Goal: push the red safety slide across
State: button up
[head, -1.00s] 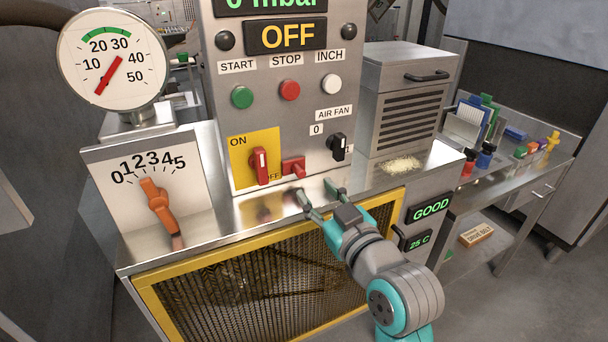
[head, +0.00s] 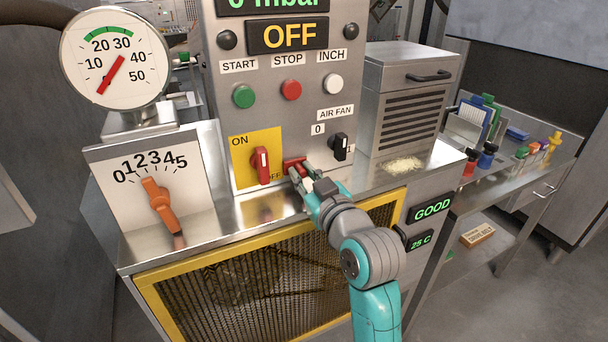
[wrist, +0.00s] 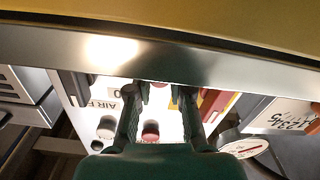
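The red safety slide (head: 292,162) sits low on the grey control panel, just right of the yellow ON/OFF plate (head: 240,148). A red rotary switch (head: 261,165) stands on that plate. My gripper (head: 299,173) is at the slide, its fingertips overlapping the slide's lower right part. In the wrist view my gripper (wrist: 160,93) shows two dark fingers apart, with a gap between the tips. The slide is mostly hidden there, and I cannot tell whether the fingers touch it.
The black air fan knob (head: 340,147) is right of my gripper. An orange dial lever (head: 160,206) and a gauge (head: 115,60) stand left. The panel display (head: 287,37) reads OFF. Beige crumbs (head: 403,164) lie on the steel top (head: 240,220), by a vented box (head: 410,90).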

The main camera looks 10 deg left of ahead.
grip_shut()
jog(key=shift+s+a, duration=0.5)
jog(key=shift+a, duration=0.25)
jog(key=shift+s+a, duration=0.5)
jog(key=shift+a, duration=0.25)
jog(key=o, duration=0.8)
grip_release()
jog(key=shift+a, duration=0.1)
